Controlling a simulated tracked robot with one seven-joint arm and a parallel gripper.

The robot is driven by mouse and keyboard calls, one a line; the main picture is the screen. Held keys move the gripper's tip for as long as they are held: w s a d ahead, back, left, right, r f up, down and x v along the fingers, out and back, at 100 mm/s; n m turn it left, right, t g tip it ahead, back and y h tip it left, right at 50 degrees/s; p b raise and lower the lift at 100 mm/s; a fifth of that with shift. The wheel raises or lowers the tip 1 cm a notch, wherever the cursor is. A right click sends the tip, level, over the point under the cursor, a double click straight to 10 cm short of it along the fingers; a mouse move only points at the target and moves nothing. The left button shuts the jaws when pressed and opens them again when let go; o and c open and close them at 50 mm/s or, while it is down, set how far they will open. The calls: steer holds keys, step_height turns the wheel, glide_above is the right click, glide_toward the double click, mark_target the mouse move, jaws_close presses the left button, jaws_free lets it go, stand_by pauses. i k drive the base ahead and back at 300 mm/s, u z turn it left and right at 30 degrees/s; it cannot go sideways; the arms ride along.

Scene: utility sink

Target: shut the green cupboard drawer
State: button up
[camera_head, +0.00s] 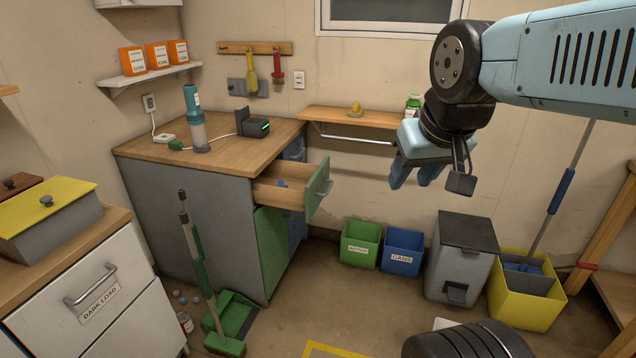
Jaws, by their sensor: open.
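The green cupboard drawer (319,187) is pulled out from the wood-topped cupboard (185,203). My gripper (411,180) is open and empty, with blue fingers pointing down. In the picture it is to the right of the drawer front, apart from it, in front of the back wall.
A wooden shelf with a rail (356,116) runs along the back wall. A green bin (360,246), a blue bin (402,252), a grey pedal bin (463,258) and a yellow bucket (527,297) stand on the floor. A green broom (203,280) and dustpan (235,313) are by the cupboard.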

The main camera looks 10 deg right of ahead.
mark_target(308, 184)
steer(key=i, duration=0.85)
steer(key=u, duration=0.05)
